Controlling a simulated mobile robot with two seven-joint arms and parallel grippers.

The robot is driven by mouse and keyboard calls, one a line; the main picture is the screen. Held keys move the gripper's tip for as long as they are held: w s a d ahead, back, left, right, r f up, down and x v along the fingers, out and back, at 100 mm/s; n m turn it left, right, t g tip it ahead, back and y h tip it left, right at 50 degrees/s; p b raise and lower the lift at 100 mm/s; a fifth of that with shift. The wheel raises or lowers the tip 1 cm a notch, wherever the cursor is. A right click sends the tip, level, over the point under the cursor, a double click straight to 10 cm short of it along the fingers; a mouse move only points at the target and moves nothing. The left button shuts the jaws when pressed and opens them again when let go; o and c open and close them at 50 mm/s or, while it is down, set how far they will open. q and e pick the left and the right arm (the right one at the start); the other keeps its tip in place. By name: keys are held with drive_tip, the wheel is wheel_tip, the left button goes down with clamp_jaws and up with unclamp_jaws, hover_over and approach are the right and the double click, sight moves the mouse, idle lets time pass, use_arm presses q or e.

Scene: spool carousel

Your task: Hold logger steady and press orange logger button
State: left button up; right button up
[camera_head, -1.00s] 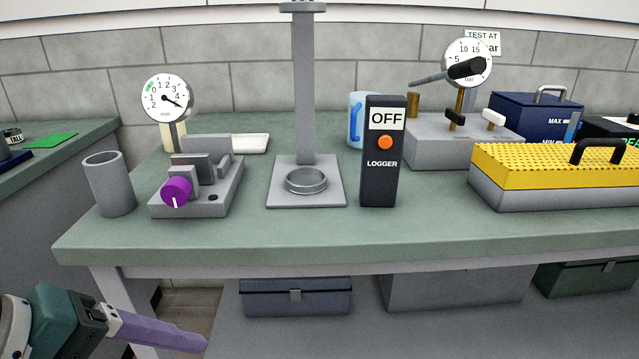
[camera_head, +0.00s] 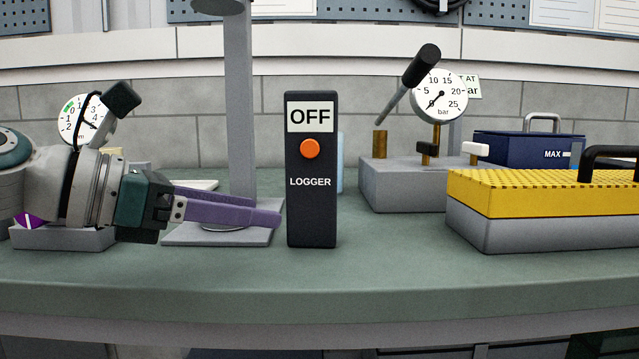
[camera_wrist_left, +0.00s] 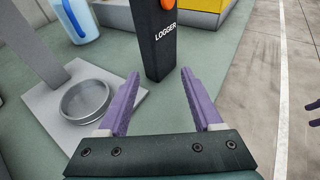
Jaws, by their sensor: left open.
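The logger (camera_head: 312,190) is a tall black box standing upright on the bench. It has an OFF display (camera_head: 312,117) and a round orange button (camera_head: 310,149) on its front. My left gripper (camera_head: 280,217) reaches in from the left at the height of the logger's lower part, with its purple fingertips close to the logger's left side. In the left wrist view the logger (camera_wrist_left: 155,48) stands just beyond the open, empty fingers (camera_wrist_left: 160,75), in line with the gap. Two purple tips, seemingly my right gripper (camera_wrist_left: 314,113), show at that view's right edge; their opening is unclear.
A grey stand (camera_head: 240,110) with a ring on its base (camera_wrist_left: 84,100) is left of the logger. A gauge block (camera_head: 400,185) with a black lever and a yellow-topped box (camera_head: 540,193) stand to the right. The bench front (camera_head: 340,275) is clear.

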sight(296, 219)
use_arm(q)
drive_tip(key=w+d+f+b, duration=0.1)
drive_tip(key=b, duration=0.1)
drive_tip(key=w+d+f+b, duration=0.1)
drive_tip(key=d+b, duration=0.1)
drive_tip(key=x, duration=0.3)
drive_tip(key=shift+r, duration=0.3)
drive_tip(key=shift+b+x, duration=0.3)
drive_tip(key=shift+x, duration=0.45)
clamp_jaws()
